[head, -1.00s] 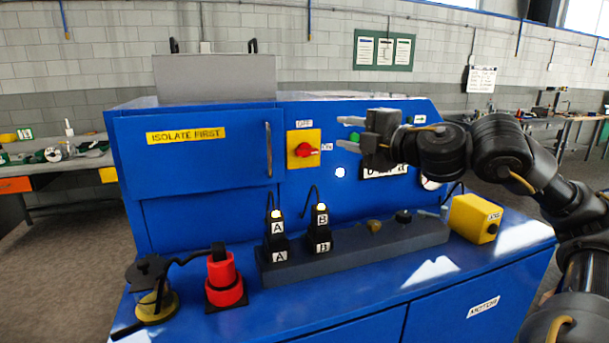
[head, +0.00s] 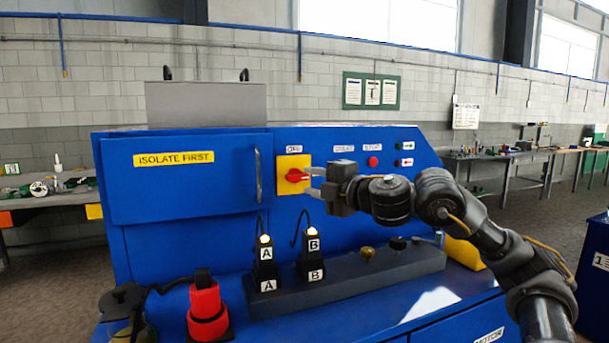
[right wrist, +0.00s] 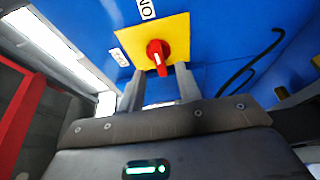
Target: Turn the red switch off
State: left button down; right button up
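The red switch (head: 297,175) is a rotary knob on a yellow plate (head: 286,187) on the front of the blue cabinet. Its handle points right, and an OFF label (head: 294,149) sits above the plate. My right gripper (head: 312,182) is open just right of the knob, with its fingers pointing at it. In the right wrist view the red switch (right wrist: 157,56) lies just beyond the fingertips, in line with the gap between the spread fingers (right wrist: 158,86). I cannot tell whether they touch it. My left gripper is not in view.
Below stand two black plugs marked A (head: 264,262) and B (head: 311,258) on a grey rail (head: 390,272). A red connector (head: 205,308) stands at the front left. A door marked ISOLATE FIRST (head: 190,190) is left of the switch. A red button (head: 373,161) is to the right.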

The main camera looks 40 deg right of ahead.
aim_at(301, 178)
jog(key=shift+w+a+p, duration=0.1)
jog(key=shift+w+p, duration=0.2)
jog(key=shift+w, duration=1.75)
jog(key=shift+s, duration=0.1)
jog(key=shift+c, duration=0.3)
